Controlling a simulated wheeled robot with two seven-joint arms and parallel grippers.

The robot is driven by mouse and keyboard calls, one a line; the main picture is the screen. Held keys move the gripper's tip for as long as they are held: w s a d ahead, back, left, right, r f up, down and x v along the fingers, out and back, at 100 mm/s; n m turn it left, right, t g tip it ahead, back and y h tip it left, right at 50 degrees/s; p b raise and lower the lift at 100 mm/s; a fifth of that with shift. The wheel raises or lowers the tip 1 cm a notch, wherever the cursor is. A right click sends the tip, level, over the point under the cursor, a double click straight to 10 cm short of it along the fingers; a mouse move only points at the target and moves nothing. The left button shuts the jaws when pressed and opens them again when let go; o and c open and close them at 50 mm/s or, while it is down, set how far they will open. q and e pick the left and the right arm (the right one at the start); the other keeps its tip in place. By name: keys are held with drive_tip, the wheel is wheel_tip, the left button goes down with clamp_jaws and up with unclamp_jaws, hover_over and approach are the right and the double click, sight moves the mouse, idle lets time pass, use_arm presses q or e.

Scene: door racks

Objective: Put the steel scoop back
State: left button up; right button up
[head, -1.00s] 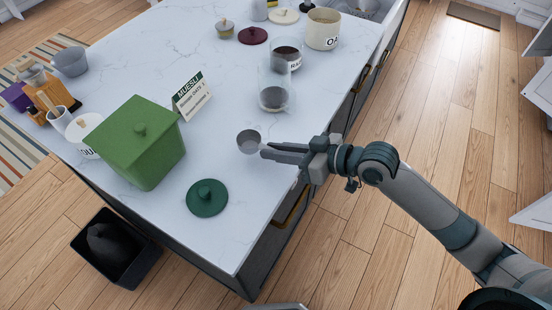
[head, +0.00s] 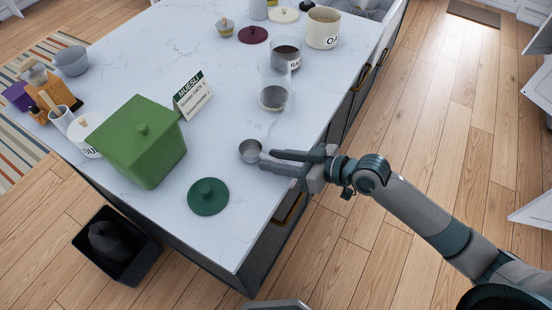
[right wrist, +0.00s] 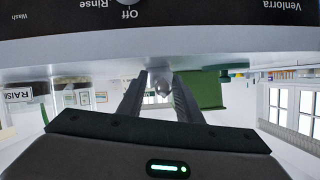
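The steel scoop (head: 250,151) is a small round metal cup on the white counter near its right edge. It appears to rest on the counter; its handle is hard to make out. My right gripper (head: 271,160) is at the scoop's right side, low over the counter, with its fingers spread. In the right wrist view the fingers of the gripper (right wrist: 158,85) stand apart, with the blurred scoop (right wrist: 161,88) showing between and beyond the tips. Whether a finger touches it cannot be told. My left gripper is not in view.
A green lidded box (head: 140,150), a dark green lid (head: 208,196) and a muesli card (head: 192,95) stand to the left. A glass jar (head: 275,85) and another labelled jar (head: 287,52) stand behind. Counter between card and scoop is clear. A dark bin (head: 115,250) is on the floor.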

drive_tip(key=shift+r, duration=0.2)
drive_tip(key=shift+s+d, duration=0.25)
drive_tip(key=shift+d, duration=0.25)
drive_tip(key=b+v, duration=0.3)
drive_tip(key=v, duration=0.8)
drive_tip(key=shift+w+r, duration=0.1)
idle(0.5)
